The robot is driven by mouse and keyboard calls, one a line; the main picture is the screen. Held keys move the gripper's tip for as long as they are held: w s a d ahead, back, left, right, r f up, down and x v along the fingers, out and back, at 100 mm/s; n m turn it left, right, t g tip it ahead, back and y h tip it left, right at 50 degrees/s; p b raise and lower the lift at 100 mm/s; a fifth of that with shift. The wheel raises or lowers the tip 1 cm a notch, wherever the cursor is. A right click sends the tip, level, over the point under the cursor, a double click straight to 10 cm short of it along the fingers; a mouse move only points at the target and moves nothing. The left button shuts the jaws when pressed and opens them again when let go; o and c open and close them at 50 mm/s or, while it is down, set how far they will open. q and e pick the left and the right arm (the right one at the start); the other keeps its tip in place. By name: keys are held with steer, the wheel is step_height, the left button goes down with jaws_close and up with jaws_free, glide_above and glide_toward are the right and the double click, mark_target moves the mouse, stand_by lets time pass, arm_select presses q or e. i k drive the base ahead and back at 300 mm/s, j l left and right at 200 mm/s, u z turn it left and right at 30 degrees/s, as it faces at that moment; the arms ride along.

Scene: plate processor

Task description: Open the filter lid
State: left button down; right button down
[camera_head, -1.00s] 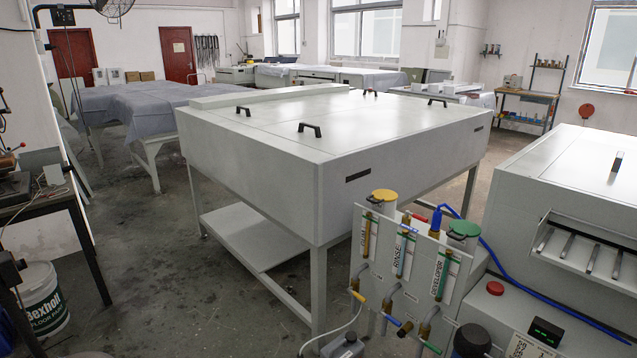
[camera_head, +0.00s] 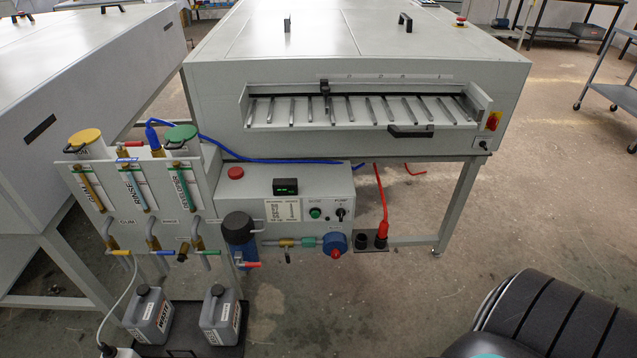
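What looks like the filter (camera_head: 241,257) is a small upright canister with a blue lower part, at the front of the plate processor's control box. A round black lid (camera_head: 237,223) sits on its top and appears closed. A red-handled valve (camera_head: 247,265) is beside its base. The lid's fastening is too small to make out. Neither of my grippers shows in the head view.
The processor (camera_head: 360,100) stands behind the grey control box (camera_head: 290,185). Left of the filter are the tank panel (camera_head: 110,180) and two grey jugs (camera_head: 150,312). A blue round fitting (camera_head: 334,243) is to the right.

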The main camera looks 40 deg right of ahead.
mark_target(243, 224)
steer(key=z, duration=0.7)
steer(key=i, duration=0.1)
